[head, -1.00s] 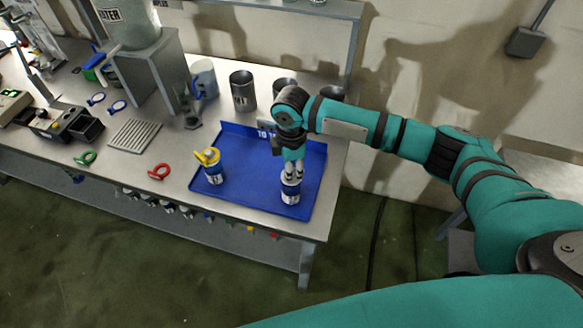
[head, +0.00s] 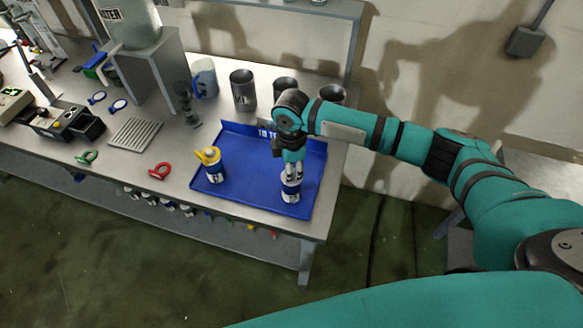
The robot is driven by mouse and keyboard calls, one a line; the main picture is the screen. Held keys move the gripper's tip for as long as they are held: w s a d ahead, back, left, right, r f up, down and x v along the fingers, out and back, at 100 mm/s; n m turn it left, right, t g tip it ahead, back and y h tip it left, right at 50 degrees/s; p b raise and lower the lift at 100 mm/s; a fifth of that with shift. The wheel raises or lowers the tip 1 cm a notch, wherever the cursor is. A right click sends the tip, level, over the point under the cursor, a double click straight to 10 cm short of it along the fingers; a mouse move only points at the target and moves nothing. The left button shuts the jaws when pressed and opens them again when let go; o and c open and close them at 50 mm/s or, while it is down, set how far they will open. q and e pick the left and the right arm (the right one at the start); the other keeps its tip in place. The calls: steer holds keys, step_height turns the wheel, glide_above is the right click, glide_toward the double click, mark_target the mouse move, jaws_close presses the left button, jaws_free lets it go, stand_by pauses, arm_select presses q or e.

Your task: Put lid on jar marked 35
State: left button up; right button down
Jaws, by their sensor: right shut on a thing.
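A white and blue jar (head: 290,193) stands upright on the blue tray (head: 235,182), near its right side; its number is too small to read. My right gripper (head: 293,173) points down directly over this jar and is shut on a small pale thing, apparently the lid, at the jar's mouth. The fingers hide most of the lid, and I cannot tell whether it is seated. A second white and blue jar (head: 214,173) with a yellow top (head: 208,156) stands on the tray's left side. My left gripper is not in view.
Dark metal cups (head: 243,90) and a pale blue-handled mug (head: 204,79) stand behind the tray. A red ring (head: 160,171), a green ring (head: 87,157) and a ribbed plate (head: 134,134) lie to the left. The tray between the two jars is clear.

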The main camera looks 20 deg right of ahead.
stand_by(0.4)
steer(key=c, duration=0.7)
jaws_free()
steer(key=shift+c, duration=0.2)
step_height(320, 180, up, 3)
steer(key=p, duration=0.3)
steer(key=shift+f, duration=0.15)
steer(key=shift+r, duration=2.1)
